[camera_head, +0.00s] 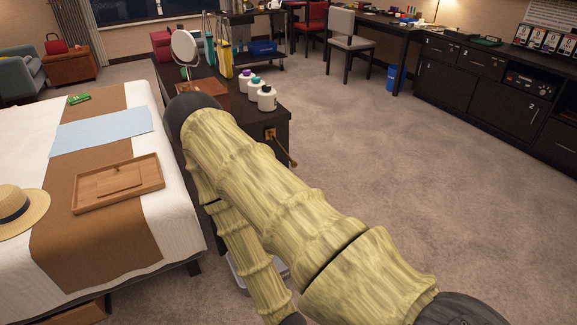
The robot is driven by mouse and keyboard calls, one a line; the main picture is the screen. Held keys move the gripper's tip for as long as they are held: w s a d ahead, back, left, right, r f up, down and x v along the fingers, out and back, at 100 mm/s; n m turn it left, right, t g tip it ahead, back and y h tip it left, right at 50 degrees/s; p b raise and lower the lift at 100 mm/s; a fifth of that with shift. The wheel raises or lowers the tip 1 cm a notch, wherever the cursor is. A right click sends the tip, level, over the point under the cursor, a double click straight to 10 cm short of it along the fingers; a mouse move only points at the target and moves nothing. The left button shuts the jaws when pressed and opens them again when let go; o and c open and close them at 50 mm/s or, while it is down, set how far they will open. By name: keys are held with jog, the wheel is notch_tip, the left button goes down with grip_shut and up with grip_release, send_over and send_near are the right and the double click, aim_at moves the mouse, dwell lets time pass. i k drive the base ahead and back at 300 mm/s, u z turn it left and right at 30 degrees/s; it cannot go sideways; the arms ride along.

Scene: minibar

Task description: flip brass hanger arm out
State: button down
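The brass hanger arm (285,152) is a thin brass rod on the right end face of a dark cabinet (283,118). Its mount is a small brass plate (270,133). The rod slants down and to the right from the plate, and its tip stands out past the cabinet's corner edge in the picture. I cannot tell its exact angle from the face. My bamboo-patterned arm crosses the middle of the view and covers much of the cabinet's lower part. My gripper is not in view.
A bed with a wooden tray (118,182) is at left. A pale container (238,275) lies partly hidden on the floor. The carpet (400,170) at right is clear.

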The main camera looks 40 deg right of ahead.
aim_at(294, 164)
jog(key=u, duration=0.05)
jog(key=i, duration=0.9)
jog(key=z, duration=0.65)
